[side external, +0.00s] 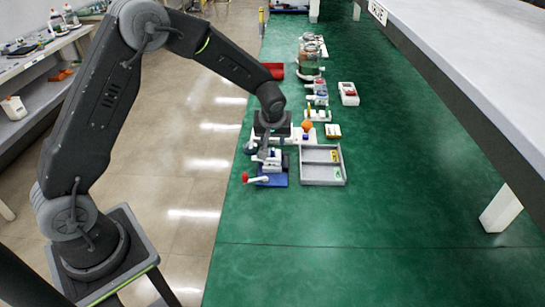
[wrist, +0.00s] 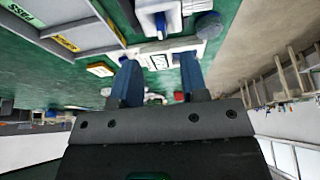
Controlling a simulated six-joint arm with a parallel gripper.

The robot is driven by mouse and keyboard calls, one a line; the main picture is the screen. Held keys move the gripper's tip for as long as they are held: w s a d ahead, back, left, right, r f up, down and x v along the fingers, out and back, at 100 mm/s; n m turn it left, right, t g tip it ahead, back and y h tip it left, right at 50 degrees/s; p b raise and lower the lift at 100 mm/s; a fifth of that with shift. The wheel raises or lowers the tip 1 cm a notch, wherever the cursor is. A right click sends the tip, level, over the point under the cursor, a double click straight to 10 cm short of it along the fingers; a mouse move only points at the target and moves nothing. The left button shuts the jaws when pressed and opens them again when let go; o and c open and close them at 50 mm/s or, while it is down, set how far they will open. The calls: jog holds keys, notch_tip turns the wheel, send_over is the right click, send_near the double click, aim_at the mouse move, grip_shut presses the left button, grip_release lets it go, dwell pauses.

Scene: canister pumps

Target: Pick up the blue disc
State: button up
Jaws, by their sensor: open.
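A small dull blue-grey round piece (side external: 250,148), which looks like the blue disc, sits at the left edge of the green table, left of my gripper. In the wrist view a similar round piece (wrist: 208,25) shows at the upper right, outside the right finger. My gripper (side external: 266,150) points down above the work near a white fixture with a blue base (side external: 274,180). In the wrist view my gripper (wrist: 159,72) has its two fingers apart, with nothing held between them. A white labelled block (wrist: 157,62) shows beyond the fingers, in the gap.
A grey divided tray (side external: 322,182) lies right of the blue-based fixture. A red-ended lever (side external: 246,177) sticks out left. An orange round part (side external: 307,125), a small yellow-white box (side external: 333,131) and a white bin (side external: 348,94) stand farther back. The green table is clear at the front right.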

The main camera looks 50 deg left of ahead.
aim_at(273, 149)
jog(key=shift+x, duration=2.85)
jog(key=shift+s, duration=0.2)
jog(key=shift+c, duration=0.4)
grip_shut()
